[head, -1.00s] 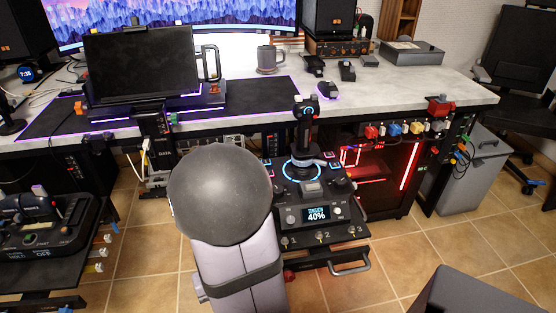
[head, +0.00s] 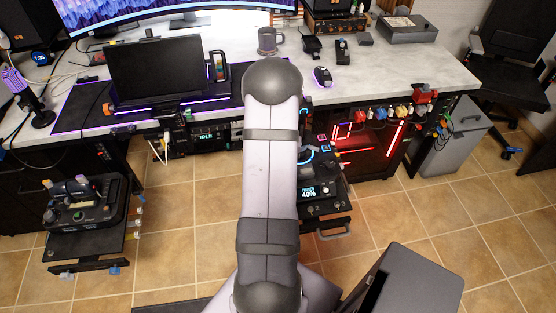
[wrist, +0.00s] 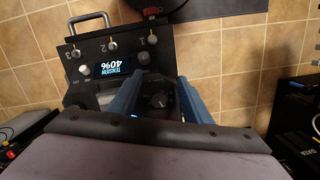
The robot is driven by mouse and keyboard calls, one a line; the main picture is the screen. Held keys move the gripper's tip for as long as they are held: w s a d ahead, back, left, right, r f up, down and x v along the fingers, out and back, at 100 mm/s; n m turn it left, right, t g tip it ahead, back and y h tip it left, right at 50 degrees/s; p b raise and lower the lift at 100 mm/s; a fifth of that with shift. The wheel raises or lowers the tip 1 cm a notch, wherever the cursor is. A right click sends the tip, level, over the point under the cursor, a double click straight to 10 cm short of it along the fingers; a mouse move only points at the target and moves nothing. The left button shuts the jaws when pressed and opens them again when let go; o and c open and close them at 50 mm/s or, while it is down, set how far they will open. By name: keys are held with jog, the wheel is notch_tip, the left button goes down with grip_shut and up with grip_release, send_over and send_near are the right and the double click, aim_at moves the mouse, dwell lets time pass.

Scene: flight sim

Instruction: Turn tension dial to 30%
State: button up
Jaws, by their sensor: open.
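The control panel's small display (head: 308,193) reads 40% in the head view. In the wrist view the display (wrist: 115,70) is upside down and reads TENSION 40%. A dark dial with a pale mark (wrist: 158,102) sits between the two blue fingers of my open gripper (wrist: 161,80), with a gap on each side; I cannot tell their height above it. I cannot tell which knob is the tension dial. In the head view my arm hides the gripper and the panel's left part.
Toggle switches (wrist: 111,45) marked with numbers line the panel's edge near a metal handle (wrist: 90,20). The desk (head: 400,75) stands behind the panel. A red-lit case (head: 365,145) is to its right. Tiled floor (head: 180,220) lies open at left.

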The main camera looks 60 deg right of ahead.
jog(key=shift+m+t+h, duration=0.4)
jog(key=shift+h, duration=0.2)
jog(key=w+d+r, duration=0.2)
jog(key=d, duration=0.1)
jog(key=w+d+r, duration=0.1)
jog(key=shift+d, duration=0.35)
jog(key=shift+a+m, duration=0.2)
jog(key=shift+m, duration=0.2)
jog(key=shift+f, duration=3.6)
